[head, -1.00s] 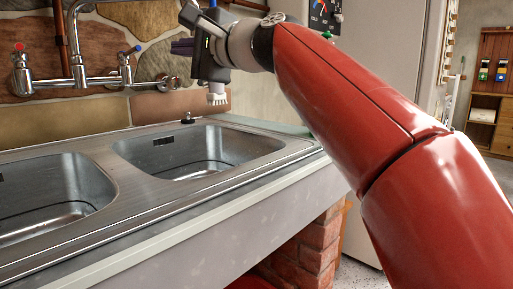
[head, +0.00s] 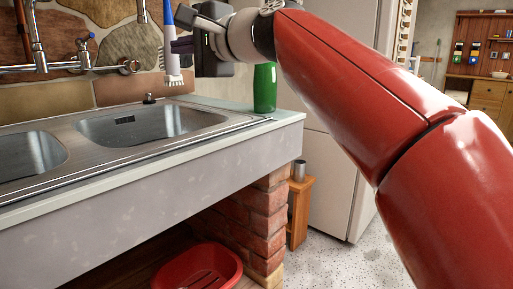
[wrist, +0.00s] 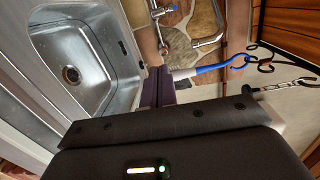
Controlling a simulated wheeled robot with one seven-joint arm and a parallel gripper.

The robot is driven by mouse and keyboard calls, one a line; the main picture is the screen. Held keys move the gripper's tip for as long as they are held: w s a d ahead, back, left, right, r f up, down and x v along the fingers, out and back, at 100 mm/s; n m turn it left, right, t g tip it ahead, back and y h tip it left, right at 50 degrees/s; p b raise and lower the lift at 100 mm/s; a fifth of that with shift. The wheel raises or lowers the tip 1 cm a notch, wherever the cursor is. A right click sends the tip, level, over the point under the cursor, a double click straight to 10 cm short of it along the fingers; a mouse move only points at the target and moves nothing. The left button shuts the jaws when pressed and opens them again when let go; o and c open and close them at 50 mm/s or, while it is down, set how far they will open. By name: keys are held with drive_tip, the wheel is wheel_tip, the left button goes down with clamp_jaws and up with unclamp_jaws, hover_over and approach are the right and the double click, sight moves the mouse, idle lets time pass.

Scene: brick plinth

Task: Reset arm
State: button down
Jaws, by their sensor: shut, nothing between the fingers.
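My gripper (head: 182,46) is at the upper middle of the head view, above the counter's back edge. Its dark purple fingers are shut and hold nothing. In the wrist view the shut fingers (wrist: 155,90) are near the picture's middle. A blue and white brush (head: 171,45) with white bristles shows just left of the gripper in the head view. In the wrist view the brush's blue handle (wrist: 212,69) hangs by its loop from a metal hook. The fingers appear close beside the brush; I cannot tell if they touch it.
A double steel sink (head: 150,125) is set in the counter, with a wall tap (head: 85,58) behind. A green bottle (head: 265,88) stands at the counter's right end. Below are a red basin (head: 200,268), a brick pillar (head: 262,215) and a small wooden stand (head: 300,205). A pale fridge (head: 335,165) stands to the right.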

drive_tip(key=s+d+f+n+g+h+p, duration=0.15)
drive_tip(key=s+d+f+h, duration=0.25)
drive_tip(key=d+f, duration=0.5)
drive_tip(key=s+d+f+n+h, duration=0.2)
drive_tip(key=s+d+f+h, duration=0.1)
drive_tip(key=d+f, duration=0.55)
drive_tip(key=s+d+f+n+g+h, duration=0.1)
drive_tip(key=s+d+f+h, duration=0.1)
drive_tip(key=s+f, duration=0.3)
drive_tip(key=s+d+f+n+g+h+p, duration=0.1)
drive_tip(key=s+d+f, duration=0.4)
drive_tip(key=f, duration=0.5)
drive_tip(key=s+d+f+n+g+h, duration=0.1)
drive_tip(key=s+d+f+n+h, duration=0.1)
drive_tip(key=s+f, duration=0.3)
wheel_tip(320, 180, down, 3)
drive_tip(key=shift+s+d+r+n+h+p, duration=0.15)
drive_tip(key=shift+s+d+n+h+p, duration=0.15)
drive_tip(key=shift+d+h, duration=0.6)
